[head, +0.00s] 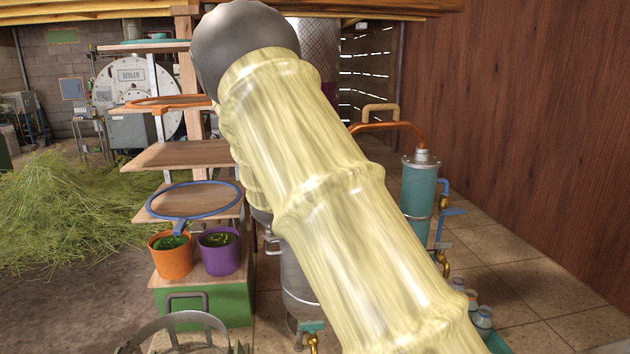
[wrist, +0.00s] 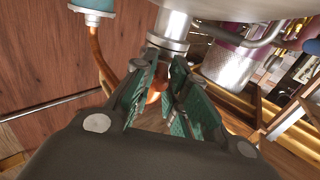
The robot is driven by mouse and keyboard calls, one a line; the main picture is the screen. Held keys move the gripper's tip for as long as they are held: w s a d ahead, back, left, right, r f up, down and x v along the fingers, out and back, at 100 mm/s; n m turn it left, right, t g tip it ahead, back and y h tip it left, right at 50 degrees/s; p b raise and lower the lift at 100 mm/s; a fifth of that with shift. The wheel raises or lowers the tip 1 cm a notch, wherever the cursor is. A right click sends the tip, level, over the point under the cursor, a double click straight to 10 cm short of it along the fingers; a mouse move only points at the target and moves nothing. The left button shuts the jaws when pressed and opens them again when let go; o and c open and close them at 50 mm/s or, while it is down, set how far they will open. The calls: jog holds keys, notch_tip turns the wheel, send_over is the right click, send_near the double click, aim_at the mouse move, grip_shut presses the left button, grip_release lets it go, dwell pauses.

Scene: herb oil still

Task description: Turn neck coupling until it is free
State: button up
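The neck coupling, which I take to be the silver collar (wrist: 168,43) under a pale metal vessel, shows in the wrist view at top centre. A curved copper pipe (wrist: 101,62) runs near it from a teal cylinder. My gripper (wrist: 166,60) has green ridged fingers spread apart, tips just short of or beside the collar; I cannot tell whether they touch it. Copper shows through the gap, and nothing is clearly clamped. In the head view my arm hides the coupling and gripper; the copper pipe (head: 392,126) and teal cylinder (head: 419,190) show at right.
A perforated metal cylinder with a purple band (wrist: 228,65) is close on the right in the wrist view. In the head view, an orange bucket (head: 170,258) and purple bucket (head: 219,255) stand on a green box (head: 232,298). Cut herbs (head: 65,215) lie left. A wooden wall (head: 520,120) bounds the right.

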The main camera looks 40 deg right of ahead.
jog(key=o, duration=0.3)
jog(key=shift+r, duration=0.3)
jog(key=shift+f, duration=0.1)
jog(key=shift+a+f, duration=0.1)
jog(key=shift+v, duration=5.95)
